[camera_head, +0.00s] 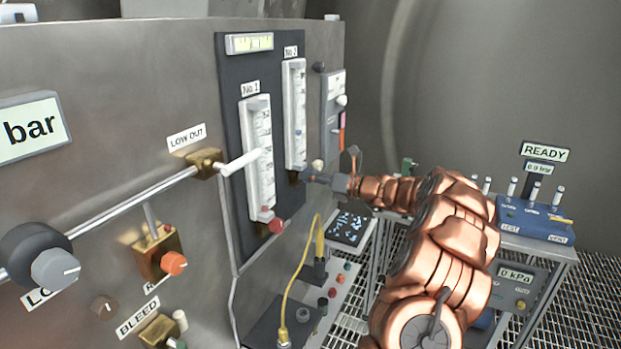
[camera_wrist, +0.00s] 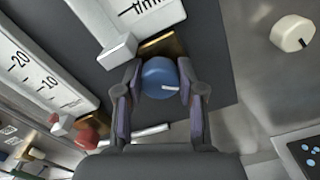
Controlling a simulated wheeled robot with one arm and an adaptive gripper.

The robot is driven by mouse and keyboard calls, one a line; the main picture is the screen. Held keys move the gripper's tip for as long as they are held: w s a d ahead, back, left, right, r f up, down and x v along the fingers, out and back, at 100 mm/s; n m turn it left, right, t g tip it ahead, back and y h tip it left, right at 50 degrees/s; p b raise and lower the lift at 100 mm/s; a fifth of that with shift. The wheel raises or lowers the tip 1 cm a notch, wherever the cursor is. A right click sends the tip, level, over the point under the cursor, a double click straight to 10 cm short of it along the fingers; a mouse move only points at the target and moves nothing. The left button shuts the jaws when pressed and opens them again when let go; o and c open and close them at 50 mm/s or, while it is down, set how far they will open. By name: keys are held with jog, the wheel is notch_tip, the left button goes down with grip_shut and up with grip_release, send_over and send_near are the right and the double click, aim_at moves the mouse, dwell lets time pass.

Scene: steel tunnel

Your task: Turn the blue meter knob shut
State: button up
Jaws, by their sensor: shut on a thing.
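The blue meter knob (camera_wrist: 160,78) sits at the foot of a flow meter in the wrist view, in front of a brass block. A white mark on its face points to the right. My gripper (camera_wrist: 160,92) has one finger on each side of the knob and is shut on it. In the head view my gripper (camera_head: 318,180) reaches the foot of the No.2 meter (camera_head: 294,110). The knob itself is not clearly visible there.
The No.1 meter (camera_head: 258,150) stands left of No.2, with a red knob (camera_head: 275,226) at its foot. A white lever (camera_head: 242,162) sticks out near it. A cream knob (camera_wrist: 293,33) is on the right in the wrist view. A yellow cable (camera_head: 300,275) hangs below.

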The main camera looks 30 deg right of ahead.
jog(key=n+b, duration=0.5)
jog(key=shift+a+f, duration=0.1)
jog(key=shift+f, duration=0.1)
jog(key=n+b, duration=0.3)
jog(key=n, duration=0.1)
jog(key=shift+b, duration=0.3)
jog(key=n+b, duration=0.4)
jog(key=shift+n+b, duration=0.3)
jog(key=shift+b, duration=0.05)
jog(key=n+b, duration=0.3)
jog(key=shift+n+b, duration=0.35)
jog(key=shift+n, duration=0.05)
jog(key=shift+r, duration=0.15)
jog(key=o, duration=0.9)
